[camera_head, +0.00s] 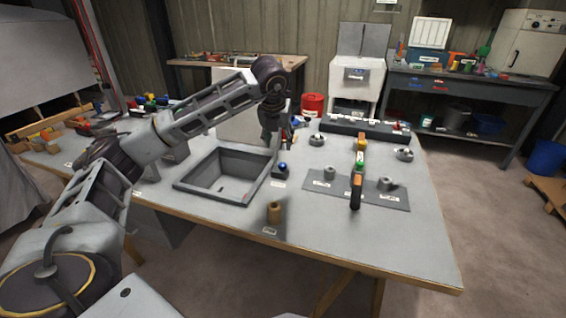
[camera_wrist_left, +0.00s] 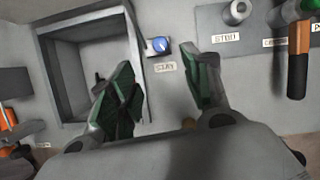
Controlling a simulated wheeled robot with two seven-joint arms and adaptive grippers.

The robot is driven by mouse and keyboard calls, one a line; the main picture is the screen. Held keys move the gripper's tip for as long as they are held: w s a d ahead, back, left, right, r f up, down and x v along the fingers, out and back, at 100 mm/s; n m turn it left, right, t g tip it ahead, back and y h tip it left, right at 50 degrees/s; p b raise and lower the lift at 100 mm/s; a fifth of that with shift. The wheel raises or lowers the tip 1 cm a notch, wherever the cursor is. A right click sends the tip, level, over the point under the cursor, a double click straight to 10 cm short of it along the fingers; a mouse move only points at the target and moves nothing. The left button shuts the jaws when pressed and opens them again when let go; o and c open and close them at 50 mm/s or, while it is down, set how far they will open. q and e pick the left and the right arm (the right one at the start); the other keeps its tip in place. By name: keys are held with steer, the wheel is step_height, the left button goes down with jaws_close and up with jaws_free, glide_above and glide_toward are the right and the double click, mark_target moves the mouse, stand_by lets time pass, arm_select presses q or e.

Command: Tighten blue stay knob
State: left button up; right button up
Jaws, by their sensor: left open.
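The blue stay knob (camera_head: 282,166) sits on a small dark base at the right side of the square hatch frame (camera_head: 187,182). In the left wrist view the blue knob (camera_wrist_left: 160,44) has a white mark across its top, and a STAY label lies just below it. My left gripper (camera_head: 283,137) points down above and behind the knob in the head view. In the left wrist view my left gripper (camera_wrist_left: 157,58) is open and empty; its green-padded fingers appear on either side of the knob, apart from it. My right gripper is not in view.
A brown cylinder (camera_head: 274,213) stands near the front. A red container (camera_head: 313,104) stands behind. The table's front right is clear.

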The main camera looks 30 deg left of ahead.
mark_target(282, 165)
arm_select(q)
steer(key=b+x, duration=0.1)
steer(key=x, duration=1.1)
steer(key=shift+b, duration=0.3)
steer(key=shift+w+f, duration=0.15)
steer(key=shift+f, duration=0.2)
steer(key=shift+w+a+f, duration=0.1)
steer(key=shift+f, duration=0.15)
steer(key=shift+w+f, duration=0.1)
steer(key=shift+f, duration=0.15)
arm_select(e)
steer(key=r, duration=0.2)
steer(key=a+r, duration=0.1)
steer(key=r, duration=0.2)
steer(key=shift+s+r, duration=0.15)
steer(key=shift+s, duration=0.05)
arm_select(q)
steer(key=c, duration=0.9)
steer(key=shift+c, duration=0.7)
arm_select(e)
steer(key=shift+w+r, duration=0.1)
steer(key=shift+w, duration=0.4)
